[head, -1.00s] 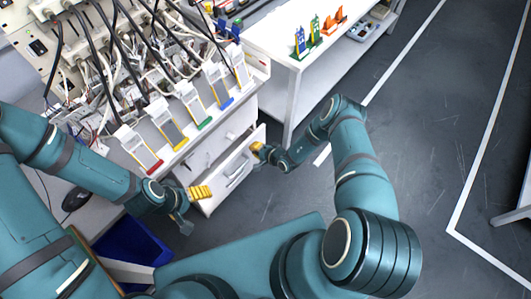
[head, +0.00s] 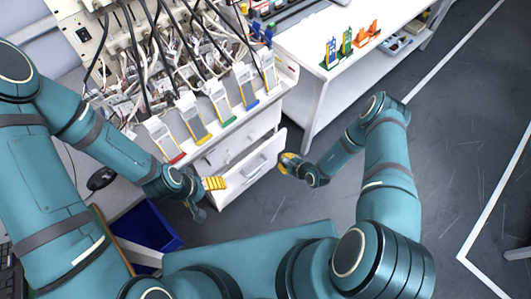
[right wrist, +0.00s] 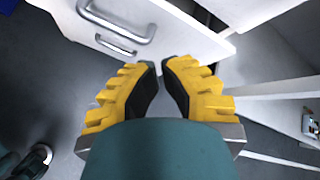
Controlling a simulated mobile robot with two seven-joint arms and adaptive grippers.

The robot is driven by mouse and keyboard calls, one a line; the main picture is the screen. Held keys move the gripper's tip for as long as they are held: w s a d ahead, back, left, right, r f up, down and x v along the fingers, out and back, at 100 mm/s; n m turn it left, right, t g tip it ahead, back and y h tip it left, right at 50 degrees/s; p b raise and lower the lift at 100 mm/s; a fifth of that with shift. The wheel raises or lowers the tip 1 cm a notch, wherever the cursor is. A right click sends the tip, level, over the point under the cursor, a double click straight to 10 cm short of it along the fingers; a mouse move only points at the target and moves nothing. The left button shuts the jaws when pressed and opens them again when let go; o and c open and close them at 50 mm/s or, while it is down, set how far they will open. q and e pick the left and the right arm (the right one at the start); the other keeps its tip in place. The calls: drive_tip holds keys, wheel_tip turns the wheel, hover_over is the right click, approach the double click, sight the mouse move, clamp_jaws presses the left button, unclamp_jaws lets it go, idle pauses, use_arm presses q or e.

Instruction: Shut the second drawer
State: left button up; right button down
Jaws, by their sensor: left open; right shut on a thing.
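A white drawer (head: 268,156) stands pulled out from the white cabinet under the bench, its front carrying a metal handle (head: 256,167). I take it for the second drawer. My right gripper (head: 283,162) is at the right end of this front. In the right wrist view its yellow-padded fingers (right wrist: 161,66) are nearly together at the edge of a white panel (right wrist: 178,38), with handles beside it; the exact contact is partly hidden.
Cells with coloured ends (head: 222,108) stand in a row on the bench above the cabinet, below many cables. A white table (head: 310,60) with small coloured stands is at the right. A blue bin (head: 145,228) is at lower left. The floor (head: 440,150) at right is clear.

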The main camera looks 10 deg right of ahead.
sight(260, 150)
drive_tip(key=w+a+f+m, duration=0.2)
drive_tip(key=w+a+f+m+b, duration=0.1)
drive_tip(key=w+a+f+m, duration=0.1)
drive_tip(key=w+m, duration=0.1)
drive_tip(key=w+a+f+m+b, duration=0.1)
drive_tip(key=w+a+f+m, duration=0.1)
drive_tip(key=shift+w+f+m+g, duration=0.2)
drive_tip(key=shift+f+m+g, duration=0.1)
drive_tip(key=shift+g, duration=0.1)
drive_tip(key=shift+w+a+r+b, duration=0.1)
drive_tip(key=shift+w+a+b, duration=0.25)
drive_tip(key=shift+w, duration=0.15)
drive_tip(key=shift+w+a+b, duration=0.2)
drive_tip(key=shift+w+a, duration=0.15)
drive_tip(key=shift+w, duration=0.25)
drive_tip(key=shift+w+a+b, duration=0.2)
drive_tip(key=shift+w+a, duration=0.1)
drive_tip(key=shift+w, duration=0.3)
